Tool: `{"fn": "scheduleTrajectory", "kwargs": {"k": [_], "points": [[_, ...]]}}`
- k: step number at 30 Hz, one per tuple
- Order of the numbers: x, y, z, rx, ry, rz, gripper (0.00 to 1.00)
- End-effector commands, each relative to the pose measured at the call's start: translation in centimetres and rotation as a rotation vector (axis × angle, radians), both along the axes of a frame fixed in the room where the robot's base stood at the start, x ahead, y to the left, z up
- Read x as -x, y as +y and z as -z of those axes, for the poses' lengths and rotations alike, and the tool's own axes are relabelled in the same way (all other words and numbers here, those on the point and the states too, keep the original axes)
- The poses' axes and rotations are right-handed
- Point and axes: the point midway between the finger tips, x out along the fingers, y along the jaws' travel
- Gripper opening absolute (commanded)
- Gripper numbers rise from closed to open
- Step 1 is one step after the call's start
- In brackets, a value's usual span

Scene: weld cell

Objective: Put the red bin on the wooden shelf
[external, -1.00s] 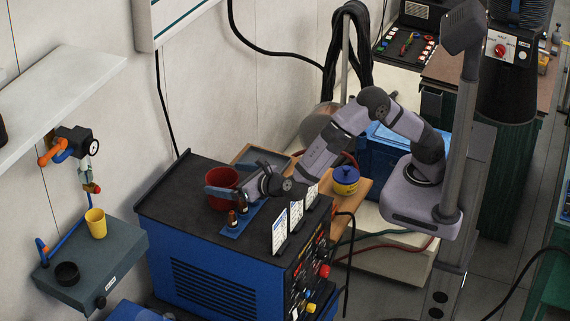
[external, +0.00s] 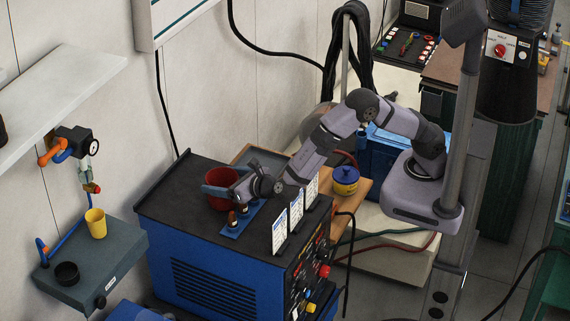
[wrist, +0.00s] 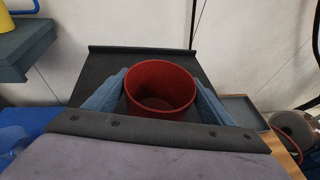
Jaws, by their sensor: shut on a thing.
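The red bin (external: 226,178) stands upright at the back of the black top of the blue welding machine (external: 205,260). My gripper (external: 219,187) is shut on the bin, with a blue-grey finger on either side. In the wrist view the open, empty-looking bin (wrist: 160,88) sits between both fingers. I cannot tell whether its base touches the machine top. The wooden shelf (external: 352,203) shows right of and behind the machine, partly hidden by my arm and the machine.
A blue rack with small bottles (external: 240,222) and several white cards (external: 280,230) stand close to my gripper. A yellow cup (external: 96,223) stands on a grey box at left.

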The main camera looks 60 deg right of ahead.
Motion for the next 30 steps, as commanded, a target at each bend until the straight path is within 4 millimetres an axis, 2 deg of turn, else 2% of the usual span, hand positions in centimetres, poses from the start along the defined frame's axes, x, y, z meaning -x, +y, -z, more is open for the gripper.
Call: {"fn": "scheduleTrajectory", "kwargs": {"k": [8, 13, 24, 30], "points": [[-0.1, 0.1, -0.9, -0.001, -0.004, 0.000, 0.38], [-0.1, 0.1, -2.9, -0.005, -0.006, -0.001, 0.38], [0.0, 0.0, -8.7, -0.004, -0.005, 0.001, 0.38], [0.0, 0.0, -10.0, -0.001, -0.002, -0.001, 0.38]]}}
